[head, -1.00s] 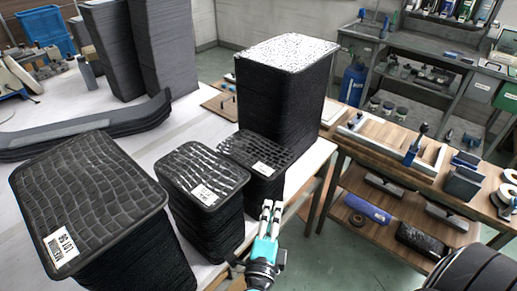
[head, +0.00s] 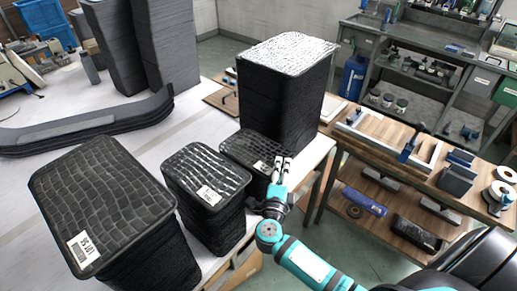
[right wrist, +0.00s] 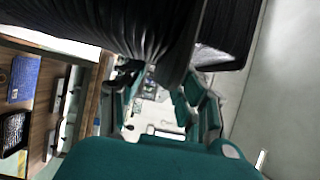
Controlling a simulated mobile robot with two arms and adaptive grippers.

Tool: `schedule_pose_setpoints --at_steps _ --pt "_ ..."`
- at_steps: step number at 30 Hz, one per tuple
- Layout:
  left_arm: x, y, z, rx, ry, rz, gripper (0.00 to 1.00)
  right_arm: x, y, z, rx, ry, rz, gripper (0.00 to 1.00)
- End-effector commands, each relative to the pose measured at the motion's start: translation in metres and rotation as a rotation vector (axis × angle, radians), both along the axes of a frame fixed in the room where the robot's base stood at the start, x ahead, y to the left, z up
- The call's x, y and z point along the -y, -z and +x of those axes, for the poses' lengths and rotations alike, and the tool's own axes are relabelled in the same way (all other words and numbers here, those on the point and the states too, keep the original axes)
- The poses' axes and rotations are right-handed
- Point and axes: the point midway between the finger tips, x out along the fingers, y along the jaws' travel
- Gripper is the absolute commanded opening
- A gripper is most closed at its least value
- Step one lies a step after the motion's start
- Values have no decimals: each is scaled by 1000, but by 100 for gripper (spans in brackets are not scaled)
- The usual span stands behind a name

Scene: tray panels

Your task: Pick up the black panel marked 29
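The large left stack (head: 105,185) has a white label that seems to read LOT 56. The middle stack (head: 207,172) and the smaller right stack (head: 250,146) have white labels too small to read, so I cannot tell which is marked 29. My right gripper (head: 283,163) is at the front right edge of the smaller stack, fingers apart. In the right wrist view the gripper's fingers (right wrist: 157,98) are spread, with a black stack side (right wrist: 150,25) just beyond them. My left gripper is not in view.
A tall black stack with a speckled top (head: 288,48) stands right behind the smaller stack. Long dark curved panels (head: 90,128) lie at the left. A wooden bench with a shelf (head: 400,205) stands at the right. White table between is clear.

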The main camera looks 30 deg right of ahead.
Motion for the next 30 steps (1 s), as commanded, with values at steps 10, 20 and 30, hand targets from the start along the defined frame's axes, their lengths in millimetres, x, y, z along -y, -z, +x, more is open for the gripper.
schedule_pose_setpoints --at_steps 10,20,30 --pt "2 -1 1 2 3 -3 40 2 1 3 -1 0 1 25" --pt "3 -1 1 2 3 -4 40 2 1 2 -1 0 1 0" --pt "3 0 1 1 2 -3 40 2 -1 2 0 0 1 0"
